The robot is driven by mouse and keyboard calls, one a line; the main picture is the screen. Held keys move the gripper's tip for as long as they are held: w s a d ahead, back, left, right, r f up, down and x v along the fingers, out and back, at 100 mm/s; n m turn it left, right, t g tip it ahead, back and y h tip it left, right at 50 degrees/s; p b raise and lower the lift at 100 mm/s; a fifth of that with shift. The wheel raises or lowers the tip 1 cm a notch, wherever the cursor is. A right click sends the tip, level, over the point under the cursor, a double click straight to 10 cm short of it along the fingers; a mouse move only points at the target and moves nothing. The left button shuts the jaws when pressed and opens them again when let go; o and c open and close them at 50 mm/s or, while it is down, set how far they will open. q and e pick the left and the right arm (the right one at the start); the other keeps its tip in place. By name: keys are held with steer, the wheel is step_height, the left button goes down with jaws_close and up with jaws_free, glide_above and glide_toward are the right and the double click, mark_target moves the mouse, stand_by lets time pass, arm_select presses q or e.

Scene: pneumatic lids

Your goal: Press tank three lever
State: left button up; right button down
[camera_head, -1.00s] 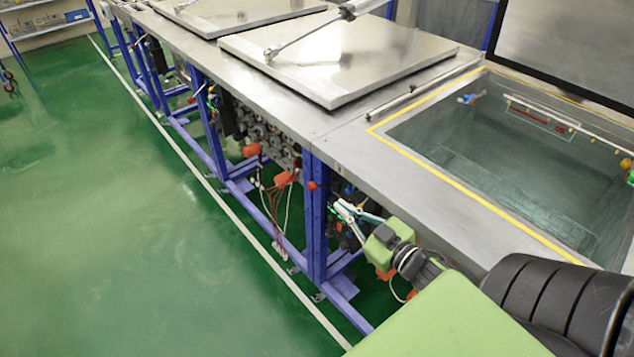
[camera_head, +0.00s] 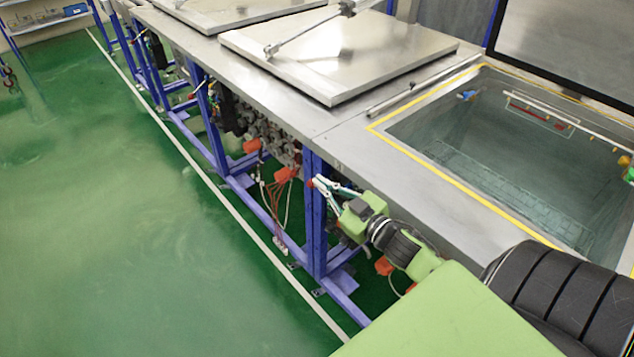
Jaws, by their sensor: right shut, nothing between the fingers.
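A lever with a red ball knob (camera_head: 311,183) sticks out at the blue frame post below the edge of the steel counter. My right gripper (camera_head: 318,183) is shut and empty. Its fingertips appear right beside the red knob, on its right side. I cannot tell whether they touch it. The open tank (camera_head: 480,160) at the right has a yellow-edged rim, and its dark lid (camera_head: 570,45) stands raised. My left gripper is not in view.
A closed steel lid (camera_head: 340,50) lies on the counter (camera_head: 300,115), with another lid behind it. Orange parts (camera_head: 286,174) and hoses hang under the counter. Another red-knobbed lever (camera_head: 192,97) shows farther back. The green floor (camera_head: 110,220) at left is clear.

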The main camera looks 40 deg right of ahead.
steer(key=shift+w+d+f, duration=0.25)
steer(key=shift+w+f, duration=0.75)
steer(key=shift+w+d+f, duration=0.25)
steer(key=shift+w+f, duration=0.7)
steer(key=shift+a+f, duration=0.1)
